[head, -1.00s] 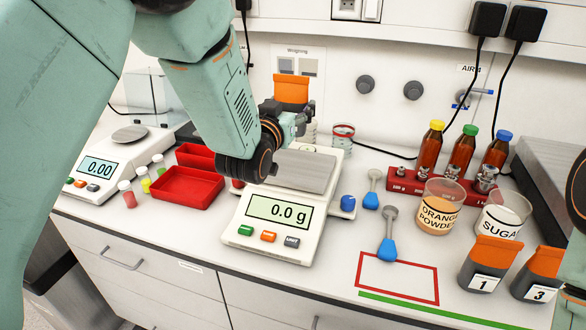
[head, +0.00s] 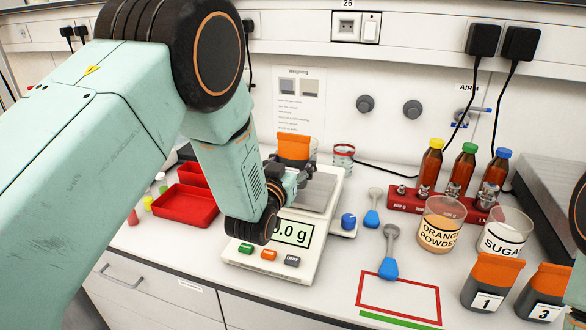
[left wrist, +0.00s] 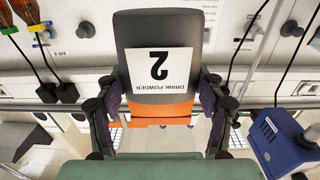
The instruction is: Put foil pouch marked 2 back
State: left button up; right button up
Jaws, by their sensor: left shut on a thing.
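The foil pouch marked 2 has a dark body and an orange band. In the left wrist view the pouch (left wrist: 150,25) appears upside down, its label "DRINK POWDER 2" facing the camera. My left gripper (left wrist: 158,95) is shut on it, one finger at each side. In the head view the pouch's orange top (head: 294,147) shows behind my left gripper (head: 290,178), at the scale's pan (head: 318,192); its lower part is hidden, so I cannot tell whether it touches the pan. Pouches 1 (head: 490,270) and 3 (head: 543,285) stand upright at the right front. My right gripper is out of view.
A red outlined rectangle (head: 437,306) on the bench is empty, with a green strip (head: 395,320) in front. Two blue-handled scoops (head: 389,268), the orange powder beaker (head: 441,235), the sugar beaker (head: 505,240) and bottles in a red rack (head: 410,201) stand nearby. Red trays (head: 184,207) lie left.

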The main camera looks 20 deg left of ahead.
pick_arm(q)
jog(key=shift+f, duration=0.55)
jog(key=shift+w+a+f, duration=0.1)
jog(key=shift+a+f, duration=0.1)
jog(key=shift+f, duration=0.05)
jog(key=shift+d+f, duration=0.15)
jog(key=shift+d, duration=0.05)
jog(key=o, duration=1.2)
jog(key=shift+c, duration=0.2)
jog(key=o, duration=0.3)
jog(key=shift+a, duration=0.15)
